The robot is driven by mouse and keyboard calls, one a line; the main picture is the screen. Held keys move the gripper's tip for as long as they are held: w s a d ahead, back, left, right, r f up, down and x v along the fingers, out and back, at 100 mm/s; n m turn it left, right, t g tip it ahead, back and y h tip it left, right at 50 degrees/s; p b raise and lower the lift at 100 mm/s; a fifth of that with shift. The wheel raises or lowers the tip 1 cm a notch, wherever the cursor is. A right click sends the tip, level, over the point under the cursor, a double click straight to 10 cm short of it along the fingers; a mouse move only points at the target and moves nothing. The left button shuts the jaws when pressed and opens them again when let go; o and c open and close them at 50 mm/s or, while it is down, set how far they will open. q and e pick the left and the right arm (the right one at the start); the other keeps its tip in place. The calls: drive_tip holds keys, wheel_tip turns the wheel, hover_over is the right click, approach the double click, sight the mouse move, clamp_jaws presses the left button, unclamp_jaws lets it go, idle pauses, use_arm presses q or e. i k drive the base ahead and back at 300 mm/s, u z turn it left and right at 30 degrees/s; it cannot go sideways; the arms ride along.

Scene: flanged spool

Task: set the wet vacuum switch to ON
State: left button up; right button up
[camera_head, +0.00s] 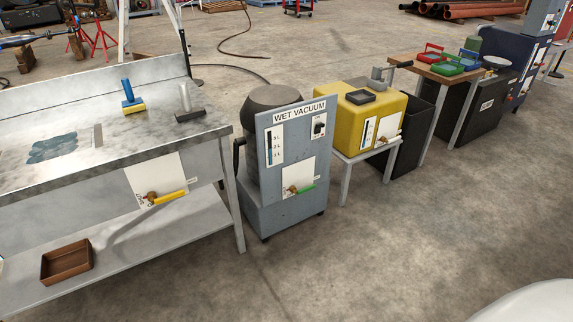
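The wet vacuum (284,200) is a grey-blue upright unit with a "WET VACUUM" label across the top of its front panel. Its switch (319,126) is a small dark control on a pale plate at the panel's upper right. It is too small to tell which position it is in. A level gauge (274,145) is at the panel's upper left, and a valve with a green handle (304,189) is on a white plate lower down. Neither of my grippers is in view.
A metal bench (100,152) stands left of the vacuum, with a blue-handled tool (130,97), another scraper (187,104) and a puddle (52,147). A yellow tank (372,118) on a stand is close on the right. The concrete floor (370,240) in front is clear.

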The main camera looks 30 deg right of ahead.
sight(318, 128)
drive_tip(key=k, duration=0.7)
drive_tip(key=z, duration=0.3)
drive_tip(key=i, duration=0.4)
drive_tip(key=z, duration=0.8)
drive_tip(key=i, duration=2)
drive_tip(key=u, duration=0.95)
